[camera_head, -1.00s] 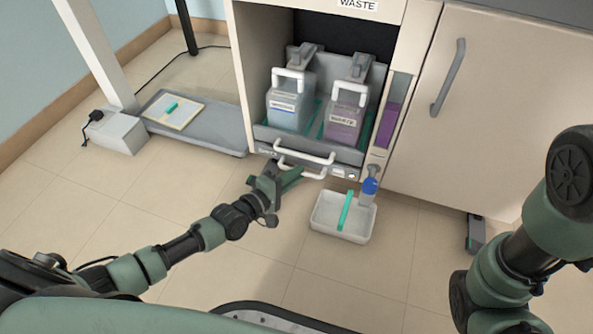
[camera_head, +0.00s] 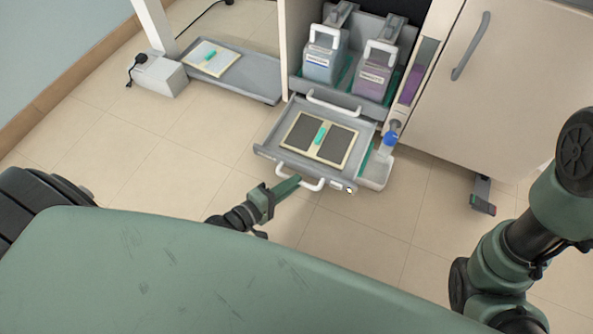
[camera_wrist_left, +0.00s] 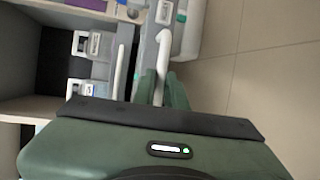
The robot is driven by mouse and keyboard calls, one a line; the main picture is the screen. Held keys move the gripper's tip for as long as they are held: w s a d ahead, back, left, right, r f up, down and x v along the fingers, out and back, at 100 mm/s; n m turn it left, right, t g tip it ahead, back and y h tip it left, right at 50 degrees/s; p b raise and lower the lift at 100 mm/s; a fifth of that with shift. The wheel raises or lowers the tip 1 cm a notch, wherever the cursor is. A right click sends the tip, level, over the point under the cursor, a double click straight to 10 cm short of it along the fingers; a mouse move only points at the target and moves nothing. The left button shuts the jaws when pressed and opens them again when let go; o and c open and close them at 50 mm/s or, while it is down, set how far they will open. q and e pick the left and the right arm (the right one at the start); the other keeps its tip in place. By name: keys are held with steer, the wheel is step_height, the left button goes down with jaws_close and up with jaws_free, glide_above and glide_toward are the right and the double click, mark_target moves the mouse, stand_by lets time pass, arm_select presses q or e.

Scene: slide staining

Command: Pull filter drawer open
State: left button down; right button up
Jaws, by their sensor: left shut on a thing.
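The filter drawer (camera_head: 268,152) is a shallow grey tray, pulled well out below the waste cabinet. A framed filter with two dark panels (camera_head: 304,134) and a teal strip lies in it. Its white handle (camera_head: 302,182) is on the front edge. My left gripper (camera_head: 290,184) is shut on this handle at its left part; in the left wrist view the green fingers (camera_wrist_left: 162,88) are around the white handle (camera_wrist_left: 163,48). My right arm shows at the right, but its gripper is out of view.
Two waste jugs with white handles, one blue (camera_head: 322,62) and one purple (camera_head: 374,76), stand in the upper tray. A white bin (camera_head: 378,172) sits beside the open drawer. A grey floor tray (camera_head: 252,84) lies at left. Floor in front is clear.

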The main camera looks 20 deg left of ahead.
arm_select(q)
steer(key=shift+s, duration=1.2)
steer(key=c, duration=1.5)
jaws_free()
steer(key=shift+o, duration=0.2)
